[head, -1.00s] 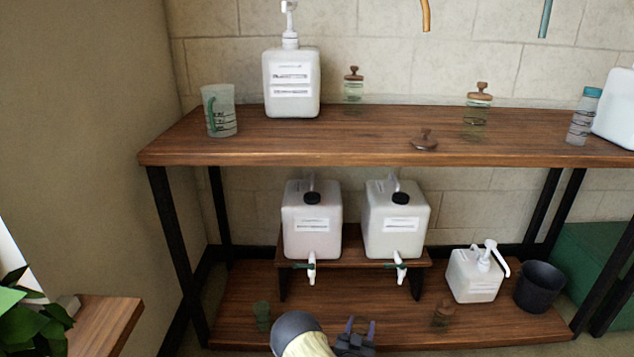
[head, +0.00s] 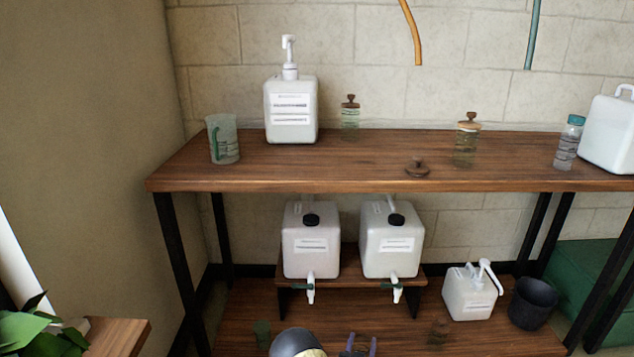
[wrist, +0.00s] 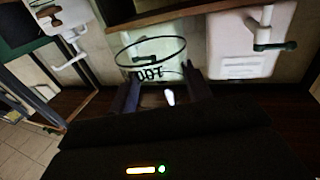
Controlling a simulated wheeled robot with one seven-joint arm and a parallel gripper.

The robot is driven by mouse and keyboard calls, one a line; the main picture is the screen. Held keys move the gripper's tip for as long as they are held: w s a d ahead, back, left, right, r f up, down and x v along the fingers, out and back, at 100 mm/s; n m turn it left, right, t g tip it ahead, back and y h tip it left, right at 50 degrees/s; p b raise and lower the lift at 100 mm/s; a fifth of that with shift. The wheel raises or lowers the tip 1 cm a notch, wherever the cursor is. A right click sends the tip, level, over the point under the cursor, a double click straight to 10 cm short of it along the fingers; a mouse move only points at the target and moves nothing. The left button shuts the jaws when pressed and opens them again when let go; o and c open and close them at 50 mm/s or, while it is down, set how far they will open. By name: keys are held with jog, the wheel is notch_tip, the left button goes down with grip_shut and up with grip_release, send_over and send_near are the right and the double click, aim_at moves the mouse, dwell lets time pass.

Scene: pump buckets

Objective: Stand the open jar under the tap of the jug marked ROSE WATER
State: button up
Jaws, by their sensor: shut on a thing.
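My gripper (head: 359,346) is low in the head view, in front of the lower shelf. In the wrist view its fingers (wrist: 160,92) are shut on a clear glass jar whose open round rim (wrist: 152,52) faces the camera. Dark mirrored lettering shows through the glass. Two white jugs with black caps, a left jug (head: 310,262) and a right jug (head: 392,262), stand on a small raised stand. Each has a white tap with a green handle: left tap (head: 310,287), right tap (head: 397,288). Their labels are too small to read. The jar is apart from both taps.
A white pump bottle (head: 470,295) and dark bucket (head: 532,303) are at right. The upper shelf (head: 330,170) overhangs the jugs; a loose lid (head: 418,168) lies on it.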

jog(key=s+d+r+n+y+p, duration=0.1)
jog(key=s+r+y+p, duration=0.1)
jog(key=r+p, duration=2.2)
jog(key=s+d+r+n+y+p, duration=0.1)
jog(key=s+r+n+y+p, duration=0.1)
jog(key=r+p, duration=2.3)
notch_tip(320, 180, up, 6)
jog(key=shift+s+f+t+y+p, duration=0.1)
jog(key=shift+s+t+y+p, duration=0.25)
jog(key=shift+s+y, duration=0.25)
jog(key=s, duration=0.1)
jog(key=s+r, duration=0.1)
jog(key=s, duration=0.1)
jog(key=s+r, duration=0.1)
jog(key=shift+s+r, duration=0.1)
jog(key=shift+s, duration=0.05)
jog(key=s+f, duration=0.4)
jog(key=f, duration=0.1)
jog(key=shift+s+f, duration=0.2)
jog(key=shift+f, duration=0.05)
